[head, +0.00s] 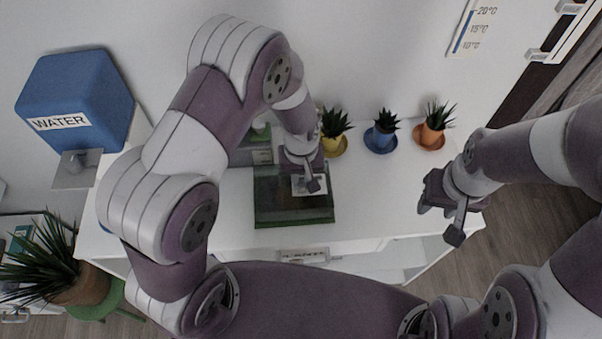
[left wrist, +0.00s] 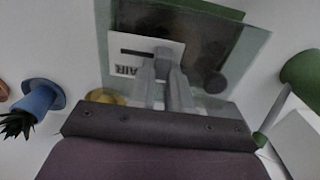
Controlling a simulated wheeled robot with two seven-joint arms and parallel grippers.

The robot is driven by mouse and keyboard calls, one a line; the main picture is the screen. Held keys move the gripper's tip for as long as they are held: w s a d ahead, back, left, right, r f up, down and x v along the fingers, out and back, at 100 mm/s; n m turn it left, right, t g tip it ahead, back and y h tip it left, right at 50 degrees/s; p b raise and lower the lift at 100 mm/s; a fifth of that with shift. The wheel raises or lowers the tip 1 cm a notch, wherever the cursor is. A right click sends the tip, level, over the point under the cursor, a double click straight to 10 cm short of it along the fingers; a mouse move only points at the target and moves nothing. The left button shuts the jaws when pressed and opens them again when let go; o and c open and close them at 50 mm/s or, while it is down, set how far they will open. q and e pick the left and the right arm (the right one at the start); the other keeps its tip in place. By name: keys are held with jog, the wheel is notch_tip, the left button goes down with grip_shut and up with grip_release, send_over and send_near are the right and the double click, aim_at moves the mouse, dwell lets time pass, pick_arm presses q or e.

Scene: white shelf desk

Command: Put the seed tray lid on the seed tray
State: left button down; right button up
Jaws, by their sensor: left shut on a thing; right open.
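The seed tray (head: 295,221) is a dark green rectangular tray near the middle of the white desk. The seed tray lid (head: 270,190) is a clear greyish cover with a white label, lying over the tray in the head view. My left gripper (head: 309,183) points down at the lid's label area. In the left wrist view its fingers (left wrist: 170,85) are shut on the lid (left wrist: 243,47), beside the "AIR" label. The green tray edge (left wrist: 213,8) and dark soil show through and beyond it. I cannot tell whether the lid touches the tray.
Yellow (head: 334,147), blue (head: 381,140) and orange (head: 431,137) potted plants stand along the desk's back right. A green object (head: 260,132) stands behind the tray. A blue water tank (head: 75,92) is at the left. The desk right of the tray is clear.

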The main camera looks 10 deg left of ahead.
pick_arm(q)
jog(key=c, duration=1)
grip_release()
notch_tip(320, 180, up, 13)
jog(key=shift+f+b, duration=0.1)
jog(key=shift+b, duration=0.3)
jog(key=shift+f, duration=0.1)
